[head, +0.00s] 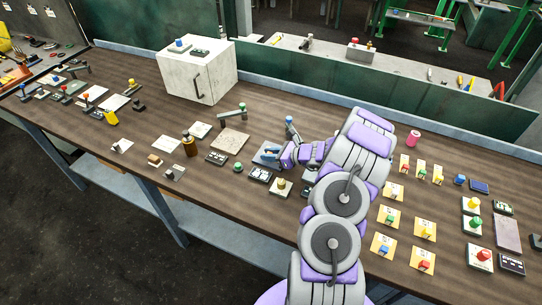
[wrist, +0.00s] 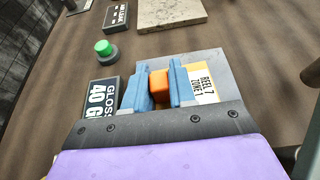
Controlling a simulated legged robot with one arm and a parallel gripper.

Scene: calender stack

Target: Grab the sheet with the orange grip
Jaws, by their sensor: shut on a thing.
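In the wrist view, the orange grip (wrist: 160,83) stands on a grey sheet (wrist: 203,62). The sheet bears a yellow-edged white label reading "REEL 7 ZONE 1" (wrist: 203,88). My gripper (wrist: 161,82) has its two blue fingers on either side of the orange grip and is shut on it. The sheet lies at the bench surface, and I cannot tell whether it is lifted. In the head view, my gripper (head: 270,153) is low over the middle of the bench, and the sheet's grey edge (head: 261,161) shows beside it. The orange grip is hidden there.
A dark "GLOSS 40" plate (wrist: 103,97) lies left of the sheet. A green knob (wrist: 105,48) and a beige slab (wrist: 170,10) are beyond it. On the bench (head: 130,150), a white box (head: 198,75) stands behind, and several yellow cards with knobs lie right of my arm.

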